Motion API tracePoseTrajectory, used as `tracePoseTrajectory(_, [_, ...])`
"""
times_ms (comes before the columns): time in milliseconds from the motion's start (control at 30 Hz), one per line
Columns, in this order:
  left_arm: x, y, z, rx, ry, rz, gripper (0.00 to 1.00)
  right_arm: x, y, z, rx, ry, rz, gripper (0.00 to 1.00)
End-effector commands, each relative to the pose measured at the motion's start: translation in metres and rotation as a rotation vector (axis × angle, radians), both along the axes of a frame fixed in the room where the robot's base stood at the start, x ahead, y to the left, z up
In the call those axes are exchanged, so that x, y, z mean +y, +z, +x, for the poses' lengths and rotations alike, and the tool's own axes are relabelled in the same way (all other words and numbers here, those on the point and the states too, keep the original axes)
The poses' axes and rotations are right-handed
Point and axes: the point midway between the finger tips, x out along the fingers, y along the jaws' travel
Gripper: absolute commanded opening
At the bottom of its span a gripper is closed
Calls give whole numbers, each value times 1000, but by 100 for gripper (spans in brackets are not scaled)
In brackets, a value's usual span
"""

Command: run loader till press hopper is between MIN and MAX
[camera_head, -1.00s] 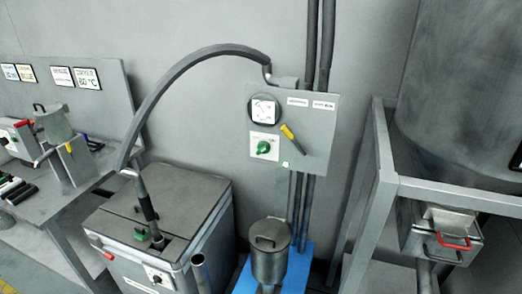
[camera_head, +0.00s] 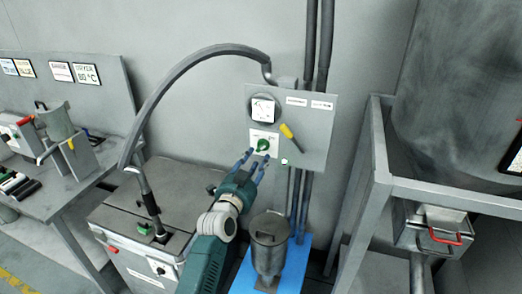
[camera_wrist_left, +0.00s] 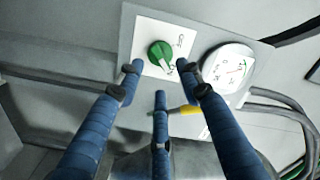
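A grey control panel (camera_head: 318,131) on the wall carries a round white gauge (camera_head: 262,109), a green rotary knob (camera_head: 263,145) on a white plate and a yellow-handled lever (camera_head: 288,132). My left gripper (camera_head: 254,158) is open and empty, its blue fingers spread just below and in front of the knob; contact cannot be told. In the left wrist view the green knob (camera_wrist_left: 160,53) shows beyond the fingertips, with the gauge (camera_wrist_left: 228,68) to its right. The gauge reading is too small to tell. No MIN or MAX marks are legible. My right gripper is not in view.
A lidded grey canister (camera_head: 270,240) stands on a blue base (camera_head: 297,268) below the panel. A grey bin (camera_head: 172,192) with a curved hose (camera_head: 165,82) is at left. A metal frame (camera_head: 445,196) under a large vessel (camera_head: 462,85) stands at right.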

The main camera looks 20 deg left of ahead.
Motion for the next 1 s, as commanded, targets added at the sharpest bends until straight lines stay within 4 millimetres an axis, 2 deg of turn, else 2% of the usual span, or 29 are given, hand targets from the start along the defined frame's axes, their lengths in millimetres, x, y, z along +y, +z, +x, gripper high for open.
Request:
tracePoseTrajectory(100, [-1, 2, 22, 1, -1, -1, 36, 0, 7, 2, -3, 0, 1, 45])
tracePoseTrajectory(300, [-1, 0, 44, 2, -1, 0, 36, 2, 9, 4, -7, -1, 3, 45])
tracePoseTrajectory(700, [-1, -1, 50, 1, 0, 0, 36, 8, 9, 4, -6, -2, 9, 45])
tracePoseTrajectory(900, [-1, -1, 50, 1, 0, 0, 0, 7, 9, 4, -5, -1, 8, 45])
tracePoseTrajectory(1000, [-2, -1, 50, 1, 0, 0, 0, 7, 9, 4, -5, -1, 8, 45])
